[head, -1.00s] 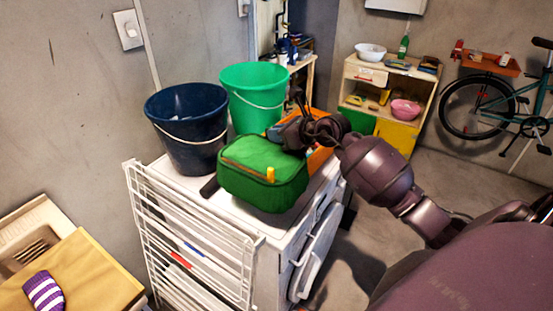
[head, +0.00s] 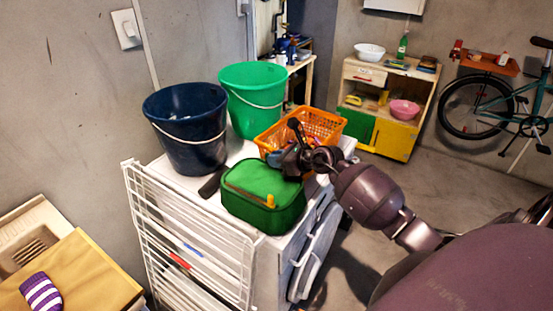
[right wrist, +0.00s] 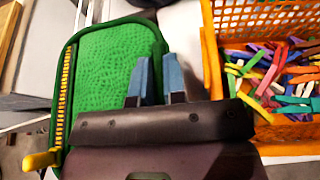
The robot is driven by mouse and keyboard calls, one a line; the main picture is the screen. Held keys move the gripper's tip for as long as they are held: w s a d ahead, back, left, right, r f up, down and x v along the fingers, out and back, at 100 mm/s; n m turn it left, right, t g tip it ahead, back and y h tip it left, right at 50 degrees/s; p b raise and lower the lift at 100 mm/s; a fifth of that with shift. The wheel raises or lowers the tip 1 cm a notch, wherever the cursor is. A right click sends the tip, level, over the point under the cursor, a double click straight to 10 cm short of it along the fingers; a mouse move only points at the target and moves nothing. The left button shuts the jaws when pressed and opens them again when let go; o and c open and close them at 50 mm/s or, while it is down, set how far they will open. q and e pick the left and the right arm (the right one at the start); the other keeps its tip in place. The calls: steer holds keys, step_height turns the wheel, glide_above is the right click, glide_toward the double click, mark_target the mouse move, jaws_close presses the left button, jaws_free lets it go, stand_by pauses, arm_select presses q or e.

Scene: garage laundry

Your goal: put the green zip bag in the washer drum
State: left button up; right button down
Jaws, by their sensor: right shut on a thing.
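The green zip bag (head: 262,190) is over the front part of the white washer's top (head: 207,207); I cannot tell if it rests there or hangs just above. My right gripper (head: 278,158) is shut on the bag's edge at its back right. In the right wrist view the blue fingertips (right wrist: 156,82) pinch the green rim, and the bag (right wrist: 105,75) shows its yellow zip at left. The washer's door (head: 314,258) seems to stand out from its front at the right. The drum opening is hidden. My left gripper is not in view.
An orange basket (head: 318,124) of coloured clothes pegs stands right behind the gripper. A dark blue bucket (head: 188,135) and a green bucket (head: 252,85) stand at the back. A white drying rack (head: 190,245) leans in front. Floor at the right is clear.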

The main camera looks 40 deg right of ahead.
steer(key=shift+f, duration=0.15)
steer(key=c, duration=1.2)
jaws_free()
